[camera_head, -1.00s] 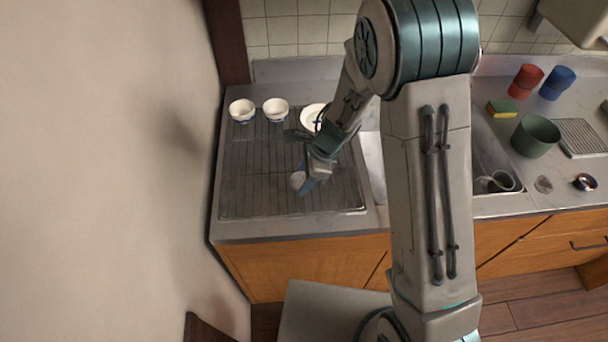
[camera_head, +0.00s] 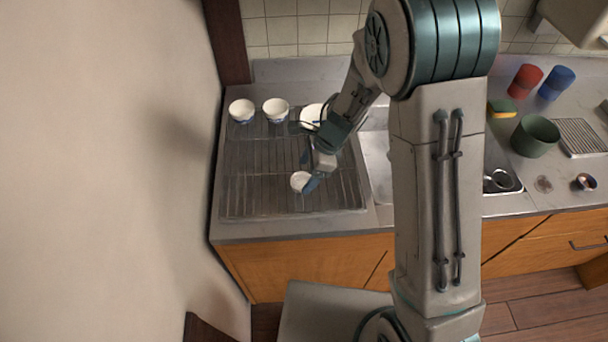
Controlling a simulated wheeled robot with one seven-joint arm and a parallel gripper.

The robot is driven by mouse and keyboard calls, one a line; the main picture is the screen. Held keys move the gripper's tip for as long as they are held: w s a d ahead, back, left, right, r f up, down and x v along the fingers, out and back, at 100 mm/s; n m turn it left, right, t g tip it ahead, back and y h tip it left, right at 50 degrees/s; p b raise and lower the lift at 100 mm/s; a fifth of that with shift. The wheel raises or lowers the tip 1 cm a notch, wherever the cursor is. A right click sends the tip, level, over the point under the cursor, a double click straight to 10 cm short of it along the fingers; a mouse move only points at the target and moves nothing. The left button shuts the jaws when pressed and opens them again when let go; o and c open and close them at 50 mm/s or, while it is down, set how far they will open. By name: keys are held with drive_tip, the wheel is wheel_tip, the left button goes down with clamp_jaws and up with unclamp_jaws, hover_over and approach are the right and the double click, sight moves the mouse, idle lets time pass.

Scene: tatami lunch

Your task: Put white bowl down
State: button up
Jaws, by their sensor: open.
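A small white bowl (camera_head: 299,181) sits on the ribbed drying rack (camera_head: 245,195), right of its middle and toward the front. The gripper is open. Whether a finger still touches the bowl is too small to tell. Part of the bowl's right edge is hidden by the finger.
Two white bowls with blue marks (camera_head: 242,111) (camera_head: 276,110) stand at the rack's back left. A white dish (camera_head: 312,116) is behind my arm. Right of the sink are a green pot (camera_head: 535,136), a red cup (camera_head: 525,81), a blue cup (camera_head: 557,83) and a sponge (camera_head: 501,108). The rack's left front is clear.

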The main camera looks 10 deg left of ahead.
drive_tip(key=w+d+r+m+t, duration=0.3)
drive_tip(key=d+r+m+t, duration=0.1)
drive_tip(key=r+m, duration=0.35)
drive_tip(key=w+d+r+m+t, duration=0.3)
drive_tip(key=w+d+r+m, duration=0.1)
drive_tip(key=r+m, duration=0.4)
drive_tip(key=w+d+r+m+t, duration=0.3)
drive_tip(key=d+r+m+t, duration=0.1)
drive_tip(key=r+m, duration=0.4)
drive_tip(key=s+d+r+m+h, duration=0.3)
drive_tip(key=s+d+m+h, duration=0.35)
drive_tip(key=d+m, duration=0.65)
drive_tip(key=s+a+f+m+g+y, duration=0.1)
drive_tip(key=s+f+m+g, duration=0.1)
drive_tip(key=s+m, duration=0.7)
drive_tip(key=s+a+f+m+g+y, duration=0.1)
drive_tip(key=s+m+g, duration=0.3)
drive_tip(key=s+m, duration=0.5)
drive_tip(key=shift+s+a+f+m, duration=0.25)
drive_tip(key=shift+a+f+m, duration=0.25)
drive_tip(key=shift+f+m, duration=0.45)
